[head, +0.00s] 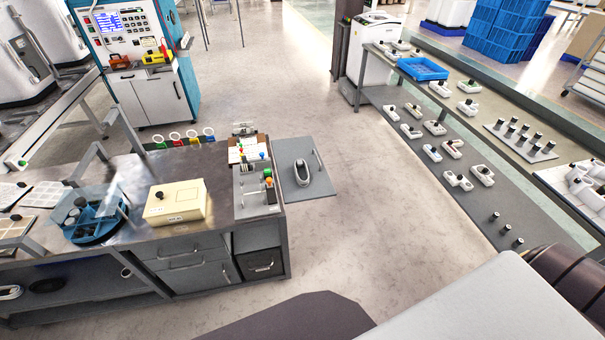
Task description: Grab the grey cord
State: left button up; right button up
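I cannot make out a grey cord for certain. A small pale grey looped shape (302,172) with a dark middle sits on a flat grey panel (323,207) at the right end of the workbench; it is too small to tell whether it is a cord. A pale coiled shape (11,292) also lies on the bench's lower shelf at the far left. Neither of my grippers shows in the head view. Only parts of my own body show along the bottom and lower right.
The metal workbench (130,178) carries a cream box (175,201), a blue round device (92,222) and a grey unit with coloured knobs (257,190). A long grey shelf (425,172) with several white devices runs along the right. The floor (385,225) between them is clear.

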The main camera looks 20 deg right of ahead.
aim_at(300, 161)
jog(key=l+u, duration=0.25)
jog(key=l, duration=2.25)
jog(key=i, duration=0.05)
